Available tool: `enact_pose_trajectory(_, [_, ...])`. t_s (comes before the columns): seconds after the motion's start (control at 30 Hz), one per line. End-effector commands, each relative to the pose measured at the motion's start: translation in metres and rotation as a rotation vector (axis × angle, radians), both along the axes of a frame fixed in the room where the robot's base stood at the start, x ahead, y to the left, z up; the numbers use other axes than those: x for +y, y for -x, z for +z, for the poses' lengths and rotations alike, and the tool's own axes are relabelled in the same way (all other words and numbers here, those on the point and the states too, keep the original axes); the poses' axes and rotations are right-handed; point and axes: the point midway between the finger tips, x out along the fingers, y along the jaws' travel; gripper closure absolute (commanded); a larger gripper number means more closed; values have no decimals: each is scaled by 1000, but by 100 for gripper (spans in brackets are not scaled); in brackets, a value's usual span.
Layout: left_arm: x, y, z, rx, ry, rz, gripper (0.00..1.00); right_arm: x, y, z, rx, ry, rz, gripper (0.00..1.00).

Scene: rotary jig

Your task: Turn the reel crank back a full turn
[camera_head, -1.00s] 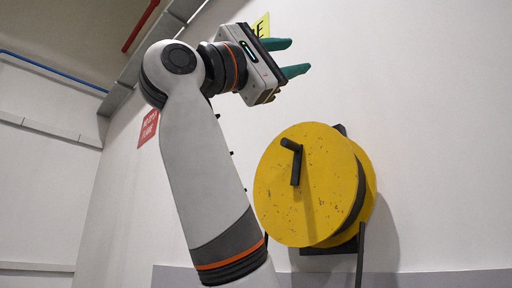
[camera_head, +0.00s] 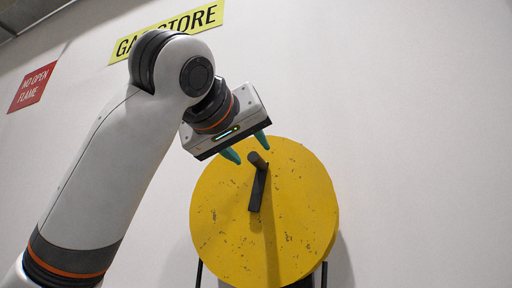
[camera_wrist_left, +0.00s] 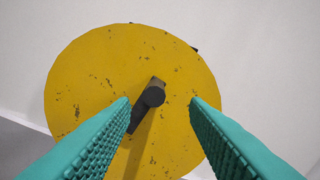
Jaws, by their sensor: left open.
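The yellow reel (camera_head: 295,215) is mounted at the wall, its speckled round face toward me. Its dark crank (camera_head: 257,188) runs from the middle of the face up to a handle (camera_head: 258,159) that sticks out near the top. My left gripper (camera_head: 248,148) is open just above the handle, its teal fingers to either side of it in the head view. In the left wrist view, the handle (camera_wrist_left: 152,96) lies between the two open fingers, apart from both. The reel face (camera_wrist_left: 85,85) fills the middle there. My right gripper is not in view.
A pale wall (camera_head: 420,120) stands behind the reel. A yellow sign (camera_head: 190,28) and a red "no open flame" sign (camera_head: 33,86) are on it at upper left. The space right of the reel is clear.

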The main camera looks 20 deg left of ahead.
Motion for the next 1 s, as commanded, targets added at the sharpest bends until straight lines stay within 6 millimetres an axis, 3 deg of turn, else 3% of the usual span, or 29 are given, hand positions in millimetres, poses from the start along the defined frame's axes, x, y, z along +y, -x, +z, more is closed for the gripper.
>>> enact_pose_trajectory(0.03, [1, -12, 6, 4, 0, 2, 59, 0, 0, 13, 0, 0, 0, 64])
enact_pose_trajectory(0.3, [-2, -53, 4, 0, 2, 0, 59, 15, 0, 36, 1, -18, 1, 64])
enact_pose_trajectory(0.43, [-2, -61, 2, -1, 2, -1, 59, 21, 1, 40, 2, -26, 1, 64])
enact_pose_trajectory(0.73, [-2, -63, 0, -1, 3, -1, 59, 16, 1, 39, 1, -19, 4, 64])
enact_pose_trajectory(1.0, [-2, -63, 0, -1, 3, -1, 100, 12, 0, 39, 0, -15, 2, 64])
